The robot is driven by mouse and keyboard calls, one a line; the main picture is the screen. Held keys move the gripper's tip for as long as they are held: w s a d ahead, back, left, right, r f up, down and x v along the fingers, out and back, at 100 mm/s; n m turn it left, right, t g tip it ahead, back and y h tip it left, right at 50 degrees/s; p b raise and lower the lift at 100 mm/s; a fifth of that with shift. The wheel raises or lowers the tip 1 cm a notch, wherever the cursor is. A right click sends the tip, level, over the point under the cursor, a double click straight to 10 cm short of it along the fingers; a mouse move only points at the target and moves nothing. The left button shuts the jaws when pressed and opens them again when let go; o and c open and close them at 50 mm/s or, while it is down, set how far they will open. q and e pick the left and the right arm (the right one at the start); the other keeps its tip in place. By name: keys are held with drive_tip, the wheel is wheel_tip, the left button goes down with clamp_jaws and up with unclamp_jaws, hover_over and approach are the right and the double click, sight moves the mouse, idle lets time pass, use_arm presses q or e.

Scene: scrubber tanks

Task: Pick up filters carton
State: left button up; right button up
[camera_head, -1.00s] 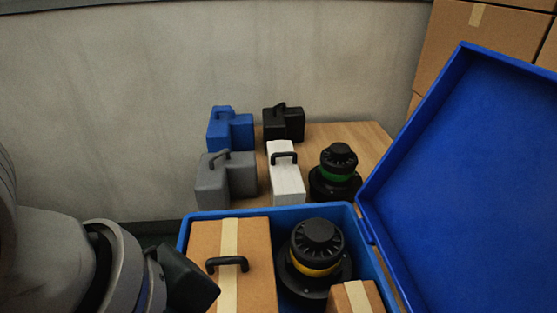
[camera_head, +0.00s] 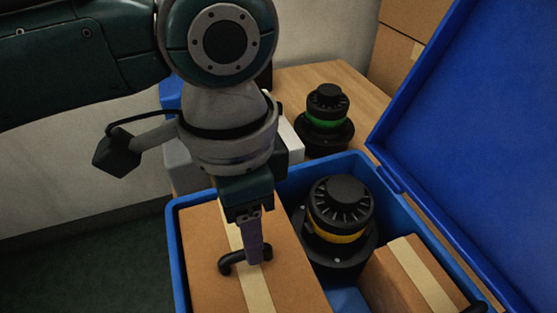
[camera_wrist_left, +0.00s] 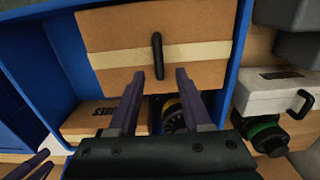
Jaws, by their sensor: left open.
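A large brown carton (camera_head: 200,268) with a pale tape strip and a black handle (camera_head: 228,266) sits in the left part of the blue case. A smaller taped carton (camera_head: 395,285) is at the case's right; I cannot read which carton is marked filters. My left gripper (camera_head: 255,258) points down at the large carton's handle. In the left wrist view the open fingers (camera_wrist_left: 160,74) are apart, on either side of the near end of the handle (camera_wrist_left: 157,50), not closed on it. Two fingers of my right gripper (camera_wrist_left: 50,158) show apart at the lower left there.
The blue case (camera_head: 325,168) has its lid (camera_head: 480,120) raised at the right. A black unit with a yellow band (camera_head: 340,215) stands beside the large carton. Behind are a green-banded unit (camera_head: 327,118) and partly hidden cases on a wooden table (camera_head: 320,75).

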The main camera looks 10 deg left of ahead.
sight(244, 252)
use_arm(q)
drive_tip(key=f, duration=0.4)
drive_tip(key=shift+s+a+f+b, duration=0.15)
drive_tip(key=shift+s+a+b, duration=0.1)
drive_tip(key=shift+b, duration=0.15)
clamp_jaws()
idle(1.0)
